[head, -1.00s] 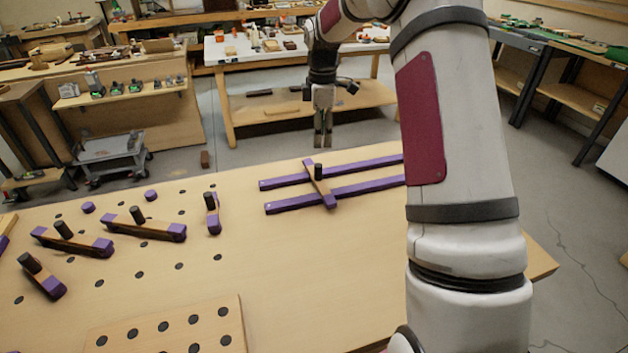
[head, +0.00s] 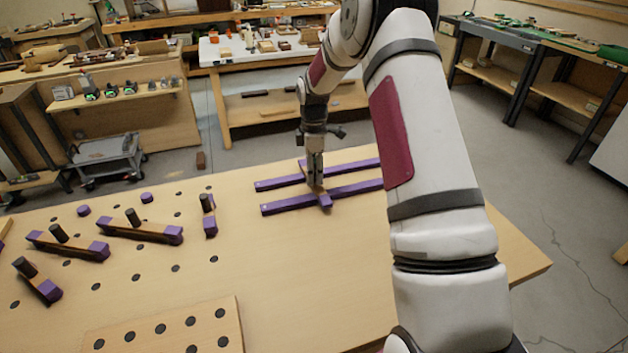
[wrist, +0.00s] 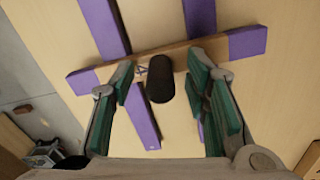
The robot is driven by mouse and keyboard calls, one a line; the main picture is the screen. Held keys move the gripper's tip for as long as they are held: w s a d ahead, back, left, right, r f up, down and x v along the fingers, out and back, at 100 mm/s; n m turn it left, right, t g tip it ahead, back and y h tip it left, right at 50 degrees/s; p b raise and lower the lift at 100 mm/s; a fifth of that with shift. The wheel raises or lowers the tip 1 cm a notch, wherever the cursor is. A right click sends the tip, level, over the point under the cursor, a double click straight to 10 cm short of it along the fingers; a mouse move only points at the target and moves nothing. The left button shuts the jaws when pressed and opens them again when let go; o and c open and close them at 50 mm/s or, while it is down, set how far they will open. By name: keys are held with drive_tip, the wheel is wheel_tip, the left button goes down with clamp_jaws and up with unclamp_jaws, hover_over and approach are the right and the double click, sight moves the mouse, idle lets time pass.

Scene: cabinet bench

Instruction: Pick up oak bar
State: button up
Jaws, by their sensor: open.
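The oak bar (wrist: 190,55) is a wooden bar with purple ends and a black upright peg (wrist: 160,80). It lies across two parallel purple rails (head: 350,191) on the bench. In the head view its near purple end (head: 325,200) shows, and my gripper hides much of the rest. My gripper (head: 315,184) points down over the bar. In the wrist view its green-padded fingers (wrist: 164,77) are open, one on each side of the peg. I cannot tell whether they touch the bar.
Several similar purple-ended bars with black pegs (head: 140,228) stand on the left of the bench (head: 250,270). A board with holes (head: 170,318) lies at the front. The bench between it and the rails is clear.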

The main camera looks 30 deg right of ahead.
drive_tip(key=shift+f, duration=0.1)
clamp_jaws()
idle(0.3)
